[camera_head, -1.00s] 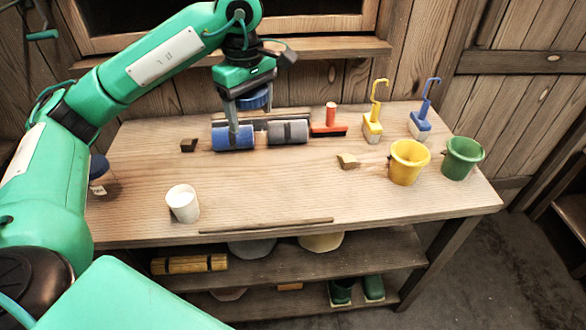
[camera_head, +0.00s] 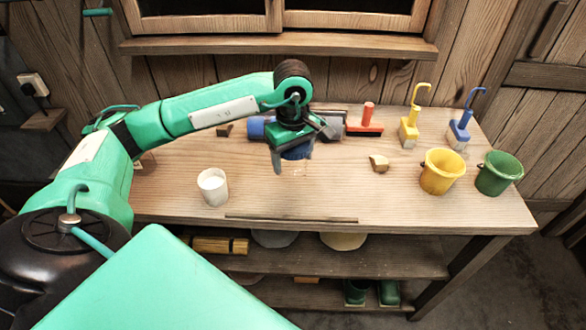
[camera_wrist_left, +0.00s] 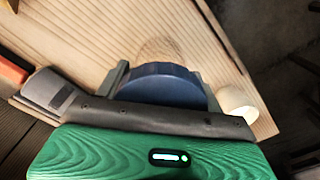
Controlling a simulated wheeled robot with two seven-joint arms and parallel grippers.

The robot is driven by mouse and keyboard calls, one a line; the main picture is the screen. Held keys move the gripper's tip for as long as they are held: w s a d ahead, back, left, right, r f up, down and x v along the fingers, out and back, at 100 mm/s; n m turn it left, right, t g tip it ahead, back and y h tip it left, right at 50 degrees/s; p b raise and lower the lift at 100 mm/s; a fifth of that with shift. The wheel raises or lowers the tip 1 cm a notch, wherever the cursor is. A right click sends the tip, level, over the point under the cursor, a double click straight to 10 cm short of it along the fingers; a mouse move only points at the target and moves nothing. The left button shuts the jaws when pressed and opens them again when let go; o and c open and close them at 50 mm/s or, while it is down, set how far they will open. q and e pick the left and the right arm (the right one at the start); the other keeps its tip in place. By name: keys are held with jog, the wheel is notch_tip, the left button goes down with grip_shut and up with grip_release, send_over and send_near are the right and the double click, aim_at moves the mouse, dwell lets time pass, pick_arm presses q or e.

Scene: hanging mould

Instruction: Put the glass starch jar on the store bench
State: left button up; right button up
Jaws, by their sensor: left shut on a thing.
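My left gripper (camera_head: 296,148) is shut on the glass starch jar (camera_head: 298,155), which has a blue lid and a clear, hardly visible body. The jar is in front of the rollers, over the middle of the wooden bench (camera_head: 330,196); whether it touches the top, I cannot tell. In the left wrist view the round blue lid (camera_wrist_left: 160,85) sits between the fingers, and the dark palm hides part of it. My right gripper is not in view. The pictures do not tell which bench is the store bench.
A white cup (camera_head: 213,187) stands left of the jar. A thin strip (camera_head: 290,219) lies near the front edge.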

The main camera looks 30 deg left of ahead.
aim_at(293, 173)
pick_arm(q)
jog(key=shift+f, duration=0.6)
notch_tip(293, 173, down, 4)
jog(key=shift+f+p, duration=0.1)
jog(key=shift+p, duration=0.35)
jog(key=shift+f+b, duration=0.15)
jog(key=shift+b, duration=0.15)
jog(key=o, duration=1.1)
jog(key=shift+c, duration=0.2)
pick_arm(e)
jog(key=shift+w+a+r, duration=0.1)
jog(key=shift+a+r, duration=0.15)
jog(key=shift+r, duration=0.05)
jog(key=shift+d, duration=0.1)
